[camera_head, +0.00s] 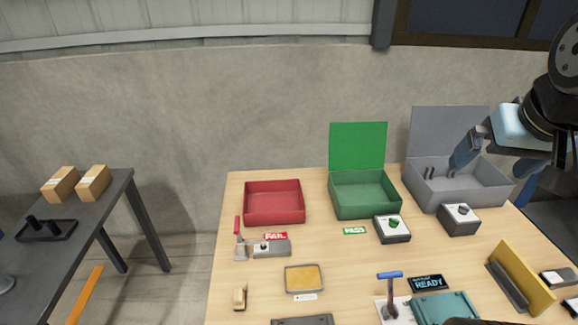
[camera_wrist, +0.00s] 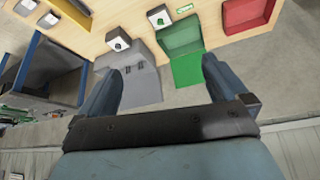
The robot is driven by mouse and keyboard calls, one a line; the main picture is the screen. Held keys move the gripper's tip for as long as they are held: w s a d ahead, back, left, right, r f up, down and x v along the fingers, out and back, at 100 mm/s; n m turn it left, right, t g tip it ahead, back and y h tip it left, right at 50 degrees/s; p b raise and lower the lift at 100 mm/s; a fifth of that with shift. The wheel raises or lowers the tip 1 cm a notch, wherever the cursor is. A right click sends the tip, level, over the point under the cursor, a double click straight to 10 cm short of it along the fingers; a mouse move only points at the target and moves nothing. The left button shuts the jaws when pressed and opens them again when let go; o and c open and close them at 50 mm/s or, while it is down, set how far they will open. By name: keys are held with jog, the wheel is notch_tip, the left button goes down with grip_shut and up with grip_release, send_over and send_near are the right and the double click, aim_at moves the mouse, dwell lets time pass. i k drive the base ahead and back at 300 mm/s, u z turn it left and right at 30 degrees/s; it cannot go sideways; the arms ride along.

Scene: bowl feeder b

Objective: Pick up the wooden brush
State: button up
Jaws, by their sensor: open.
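A small tan wooden block with a darker lower part, which looks like the wooden brush (camera_head: 240,297), lies near the front left of the table in the head view. It does not show in the wrist view. My gripper (camera_head: 490,178) is high at the right, by the grey open-lidded box (camera_head: 477,188), far from the brush. In the wrist view my gripper (camera_wrist: 162,67) has its two fingers spread apart with nothing between them.
A red tray (camera_head: 274,219) and an open green box (camera_head: 365,209) stand along the back of the table (camera_head: 225,262). A toggle clamp (camera_head: 268,248), a yellow-topped pad (camera_head: 304,278), a blue-handled lever (camera_head: 390,294) and a yellow plate (camera_head: 525,272) stand farther forward. Bare wood surrounds the brush.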

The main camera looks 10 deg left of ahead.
aim_at(238, 302)
jog(key=u, duration=1.25)
jog(key=k, duration=1.05)
jog(key=u, duration=0.35)
jog(key=i, duration=1)
jog(key=z, duration=0.1)
